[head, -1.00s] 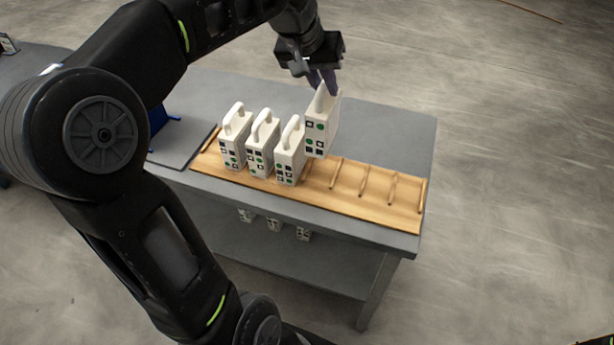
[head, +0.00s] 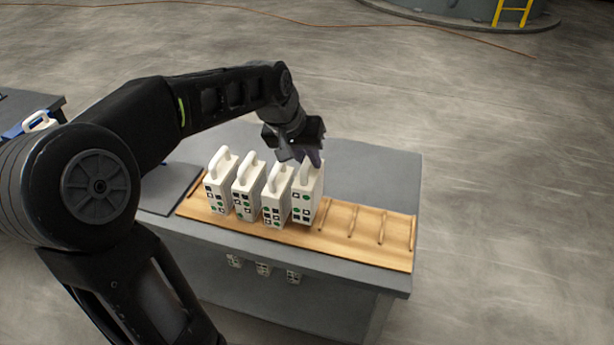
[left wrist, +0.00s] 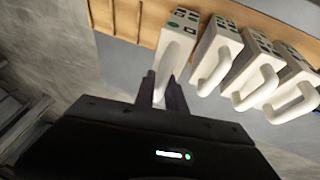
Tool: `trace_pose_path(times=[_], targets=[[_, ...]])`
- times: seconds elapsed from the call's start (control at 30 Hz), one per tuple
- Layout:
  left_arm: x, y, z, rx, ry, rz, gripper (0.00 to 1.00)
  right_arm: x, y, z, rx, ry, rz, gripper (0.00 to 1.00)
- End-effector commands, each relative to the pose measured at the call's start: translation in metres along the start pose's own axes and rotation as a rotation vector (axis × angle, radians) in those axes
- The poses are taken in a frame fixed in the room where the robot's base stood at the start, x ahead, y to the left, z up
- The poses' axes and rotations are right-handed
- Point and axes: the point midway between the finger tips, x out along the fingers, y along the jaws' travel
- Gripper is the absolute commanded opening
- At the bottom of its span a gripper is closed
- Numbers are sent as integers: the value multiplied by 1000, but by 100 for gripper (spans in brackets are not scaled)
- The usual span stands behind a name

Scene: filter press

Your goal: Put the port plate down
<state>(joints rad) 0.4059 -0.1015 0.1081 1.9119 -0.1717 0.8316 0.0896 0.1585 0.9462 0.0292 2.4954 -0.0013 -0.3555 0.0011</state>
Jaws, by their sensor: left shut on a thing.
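The port plate (head: 307,199) is a white block with a loop handle and black and green marks on its front. It is upright at the right end of a row of similar plates, on or just above the wooden rack (head: 340,244); I cannot tell if it bears on the rack. My left gripper (head: 313,160) is shut on its handle from above. In the left wrist view the fingers (left wrist: 162,88) are on either side of the handle of the plate (left wrist: 178,45). My right gripper is not in view.
Three similar white plates (head: 245,188) stand close on the left of the held one. Free slots between wooden dividers (head: 352,223) lie to the right. The rack lies along the front of a grey table (head: 385,180). A blue item (head: 14,131) is at far left.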

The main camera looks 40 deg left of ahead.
Motion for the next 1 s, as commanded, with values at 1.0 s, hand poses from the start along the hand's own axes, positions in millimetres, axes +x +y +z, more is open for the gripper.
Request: trace_pose_path(times=[1.0], targets=[[40, -8, 16, 0, 3, 0, 0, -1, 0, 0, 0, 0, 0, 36]])
